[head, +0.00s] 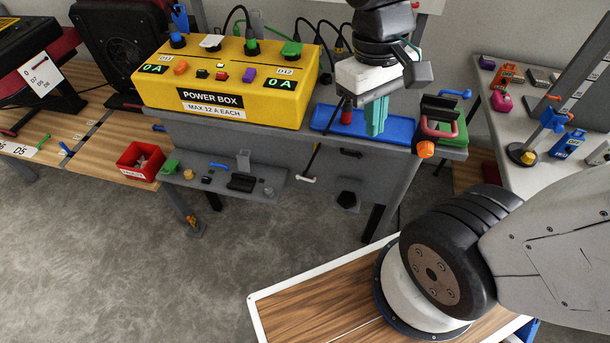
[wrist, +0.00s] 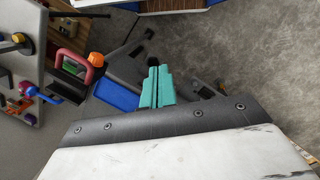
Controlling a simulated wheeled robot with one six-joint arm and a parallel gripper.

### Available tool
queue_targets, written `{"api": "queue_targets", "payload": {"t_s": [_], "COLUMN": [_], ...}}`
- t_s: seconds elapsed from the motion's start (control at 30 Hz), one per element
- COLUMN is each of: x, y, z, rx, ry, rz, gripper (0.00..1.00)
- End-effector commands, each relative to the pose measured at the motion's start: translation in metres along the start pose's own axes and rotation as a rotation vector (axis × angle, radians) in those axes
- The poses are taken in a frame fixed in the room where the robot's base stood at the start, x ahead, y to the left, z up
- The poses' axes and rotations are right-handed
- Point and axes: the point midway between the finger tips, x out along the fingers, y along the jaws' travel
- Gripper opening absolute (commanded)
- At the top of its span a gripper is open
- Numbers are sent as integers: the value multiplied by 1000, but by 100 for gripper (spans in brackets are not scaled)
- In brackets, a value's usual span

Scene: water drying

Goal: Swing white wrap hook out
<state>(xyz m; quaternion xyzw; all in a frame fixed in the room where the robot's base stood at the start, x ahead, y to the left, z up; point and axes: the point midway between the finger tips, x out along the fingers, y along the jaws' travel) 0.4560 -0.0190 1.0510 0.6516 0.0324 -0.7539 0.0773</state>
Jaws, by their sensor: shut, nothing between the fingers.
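A thin dark rod slants down the front of the grey bench to a small white end (head: 306,179); this white piece may be the white wrap hook, but its shape is too small to tell. My gripper (head: 376,116) has teal fingers, pressed together and empty, pointing down over the blue tray (head: 400,131). It is up and to the right of the white piece, well apart from it. In the wrist view the teal fingers (wrist: 155,75) are together beside the blue tray (wrist: 115,97). I cannot make out the white piece there.
The yellow power box (head: 225,85) stands left of my gripper. A red-handled clamp (head: 440,125) with an orange knob (head: 426,149) is close on the right. A low grey shelf (head: 225,182) holds small parts. The floor in front of the bench is clear.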

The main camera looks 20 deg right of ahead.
Motion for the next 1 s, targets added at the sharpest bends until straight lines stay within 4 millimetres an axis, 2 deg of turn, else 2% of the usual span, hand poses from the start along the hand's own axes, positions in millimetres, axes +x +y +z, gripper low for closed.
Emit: {"api": "queue_targets", "payload": {"t_s": [0.27, 0.47, 0.67, 0.8, 1.0], "x": [60, 118, 193, 252, 313], "y": [6, 6, -4, -16, -36], "z": [-71, -127, -182, -215, -252], "rx": [-474, -1004, -1677, -2220, -2945], "ry": [-202, -338, -490, -598, -711], "rz": [139, 205, 213, 173, 96], "gripper": [0, 0, 0, 0, 0]}}
